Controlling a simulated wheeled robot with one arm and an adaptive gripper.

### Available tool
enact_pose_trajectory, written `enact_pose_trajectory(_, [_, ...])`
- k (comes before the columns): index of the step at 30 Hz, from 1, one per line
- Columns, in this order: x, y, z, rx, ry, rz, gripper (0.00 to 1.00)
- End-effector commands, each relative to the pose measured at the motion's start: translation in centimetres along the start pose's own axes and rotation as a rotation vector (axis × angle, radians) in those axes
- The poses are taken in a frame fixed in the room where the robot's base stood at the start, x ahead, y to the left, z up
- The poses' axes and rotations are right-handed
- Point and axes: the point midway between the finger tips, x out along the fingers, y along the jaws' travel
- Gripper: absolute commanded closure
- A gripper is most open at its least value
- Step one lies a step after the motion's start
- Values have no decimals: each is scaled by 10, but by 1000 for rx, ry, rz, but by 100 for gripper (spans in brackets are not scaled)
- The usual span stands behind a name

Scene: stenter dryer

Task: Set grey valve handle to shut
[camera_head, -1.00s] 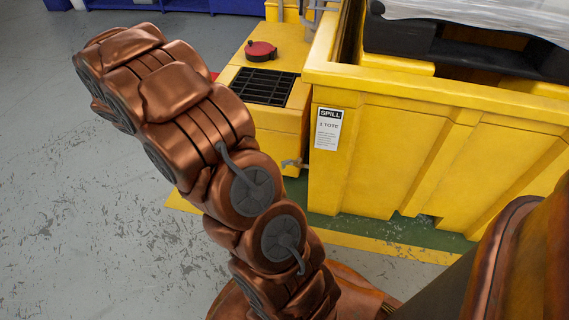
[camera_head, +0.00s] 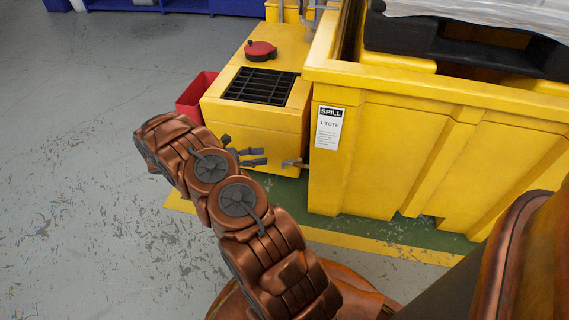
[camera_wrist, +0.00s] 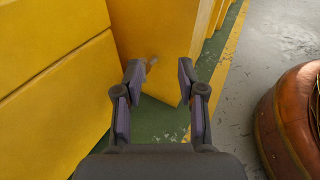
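The grey valve handle (camera_head: 299,163) is a small lever low on the front of the yellow unit, near its right corner. Its near end looks brownish. My gripper (camera_head: 266,156) is open, with its fingers pointing right toward the handle and a small gap left between them. In the wrist view my gripper (camera_wrist: 160,67) shows two dark fingers spread apart with nothing held. A small grey piece, likely the valve handle (camera_wrist: 151,63), shows just beyond the left fingertip. Its exact angle is too small to tell there.
The yellow unit (camera_head: 218,109) has a black grate (camera_head: 261,87) and a red cap (camera_head: 261,51) on top. A large yellow spill container (camera_head: 400,150) stands close on the right. A red bin (camera_head: 196,96) is at the left. The grey floor (camera_head: 90,210) on the left is clear.

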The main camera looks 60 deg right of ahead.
Motion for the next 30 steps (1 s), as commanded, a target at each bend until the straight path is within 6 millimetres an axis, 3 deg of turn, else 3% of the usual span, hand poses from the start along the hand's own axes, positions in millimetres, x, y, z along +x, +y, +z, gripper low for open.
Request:
enact_pose_trajectory(6, [22, 17, -48, -87, -85, 44, 60])
enact_pose_trajectory(12, [35, 26, -78, -140, -137, 75, 60])
enact_pose_trajectory(20, [44, 29, -92, -164, -161, 90, 60])
enact_pose_trajectory(30, [88, 33, -86, -164, -159, 90, 60])
